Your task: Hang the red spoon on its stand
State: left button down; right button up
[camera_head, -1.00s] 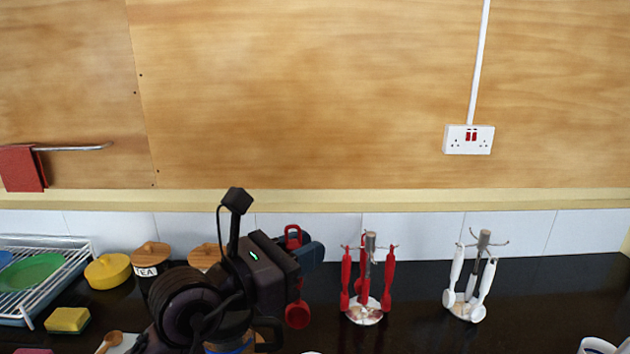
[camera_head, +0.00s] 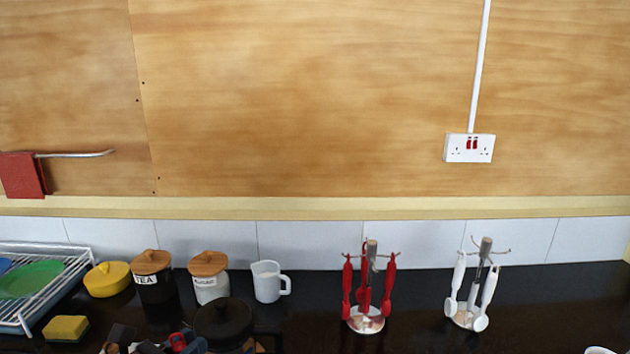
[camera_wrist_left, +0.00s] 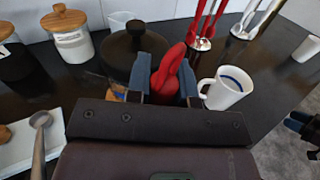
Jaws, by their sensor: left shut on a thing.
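The red spoon (camera_wrist_left: 168,72) is between the blue fingers of my left gripper (camera_wrist_left: 164,85), which is shut on it, in the left wrist view. In the head view my left gripper (camera_head: 172,345) is low at the bottom edge, with a bit of red showing and most of it cut off. The stand (camera_head: 366,318) with red utensils hanging on it is upright on the black counter, to the right of and apart from the gripper. Its base also shows at the top of the left wrist view (camera_wrist_left: 200,44). My right gripper (camera_wrist_left: 303,128) seems to show at the right edge there, jaws unclear.
A dark-lidded pot (camera_head: 224,322) is close beside my left gripper. A white mug (camera_wrist_left: 228,86) stands near the spoon. Another stand with white utensils (camera_head: 468,318) is further right. Canisters (camera_head: 209,285) and a white jug (camera_head: 268,282) line the back.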

pick_arm(q)
jog(key=d, duration=1.4)
jog(key=shift+r, duration=0.25)
jog(key=shift+r+h, duration=0.1)
jog(key=shift+h, duration=0.2)
